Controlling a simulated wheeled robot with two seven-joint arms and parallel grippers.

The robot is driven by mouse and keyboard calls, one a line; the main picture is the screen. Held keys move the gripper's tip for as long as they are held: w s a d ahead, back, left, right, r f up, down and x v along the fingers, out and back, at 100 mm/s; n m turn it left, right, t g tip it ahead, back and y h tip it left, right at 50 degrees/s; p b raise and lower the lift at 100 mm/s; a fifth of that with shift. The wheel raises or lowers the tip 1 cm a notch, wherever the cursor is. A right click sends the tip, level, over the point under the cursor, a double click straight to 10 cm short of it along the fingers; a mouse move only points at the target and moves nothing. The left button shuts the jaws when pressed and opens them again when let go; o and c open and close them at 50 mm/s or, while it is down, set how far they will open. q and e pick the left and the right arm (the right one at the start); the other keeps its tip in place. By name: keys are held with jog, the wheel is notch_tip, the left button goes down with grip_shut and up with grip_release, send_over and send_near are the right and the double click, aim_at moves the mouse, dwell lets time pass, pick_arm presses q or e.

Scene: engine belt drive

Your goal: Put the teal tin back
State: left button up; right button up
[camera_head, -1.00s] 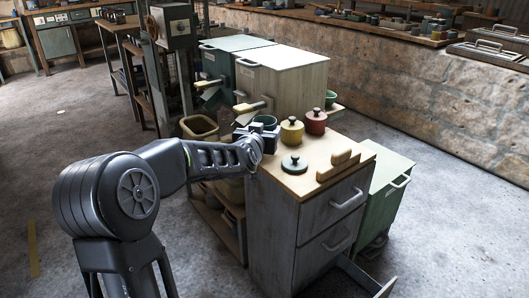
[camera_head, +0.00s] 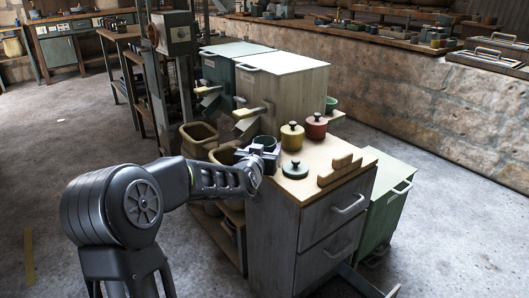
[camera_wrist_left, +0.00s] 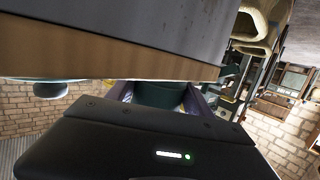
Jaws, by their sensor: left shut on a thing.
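The open teal tin (camera_head: 264,141) is dark teal and upright at the back left corner of the cabinet's wooden top (camera_head: 325,151). My left gripper (camera_head: 262,152) is shut on its side. I cannot tell whether its base touches the wood. In the left wrist view the tin (camera_wrist_left: 160,94) sits between my left gripper's fingers (camera_wrist_left: 160,101), close to the wooden edge. A teal lid with a dark knob (camera_head: 295,168) lies on the top, to the right of and nearer than the tin. My right gripper is not in view.
A yellow lidded tin (camera_head: 292,139) and a red lidded tin (camera_head: 316,128) stand behind the lid. A stepped wooden block (camera_head: 339,171) lies at the right front. Tan bins (camera_head: 199,139) stand left of the cabinet. A low drawer (camera_head: 372,286) is pulled out.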

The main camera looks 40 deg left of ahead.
pick_arm(q)
jog(key=shift+f, duration=0.15)
jog(key=o, duration=1.7)
jog(key=shift+c, duration=0.2)
jog(key=shift+r, duration=0.25)
jog(key=p+v, duration=0.2)
jog(key=v, duration=1)
jog(key=shift+f, duration=0.15)
